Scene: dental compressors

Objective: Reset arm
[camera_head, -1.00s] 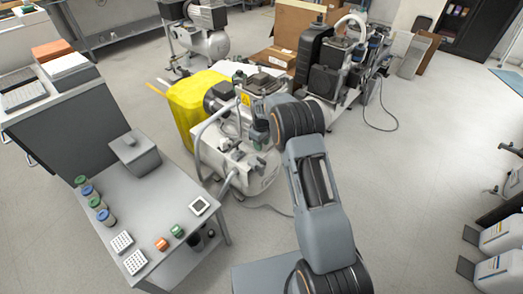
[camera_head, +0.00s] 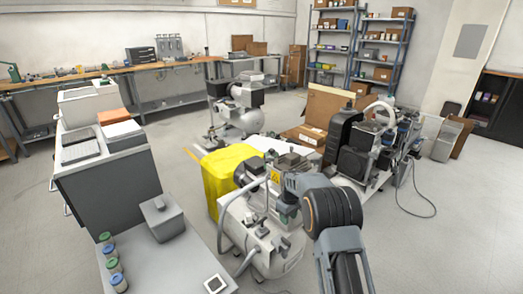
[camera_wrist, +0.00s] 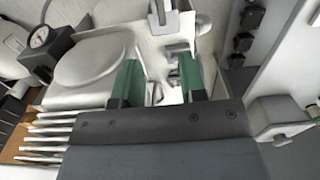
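My arm reaches up from the lower right of the head view toward the white compressor (camera_head: 262,240). In the wrist view my gripper (camera_wrist: 158,78) shows two green fingers standing apart, with nothing held between them. White compressor parts lie beyond and between the fingers. A round pressure gauge (camera_wrist: 40,38) is at the upper left of that view. In the head view the gripper's fingertips are too small and too hidden by the arm to make out.
A grey table (camera_head: 175,268) with a grey lidded box (camera_head: 162,217) and several jars stands at lower left. A yellow cover (camera_head: 222,175) lies behind the white compressor. Another compressor (camera_head: 358,150) stands close on the right. Open floor (camera_head: 450,235) lies at right.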

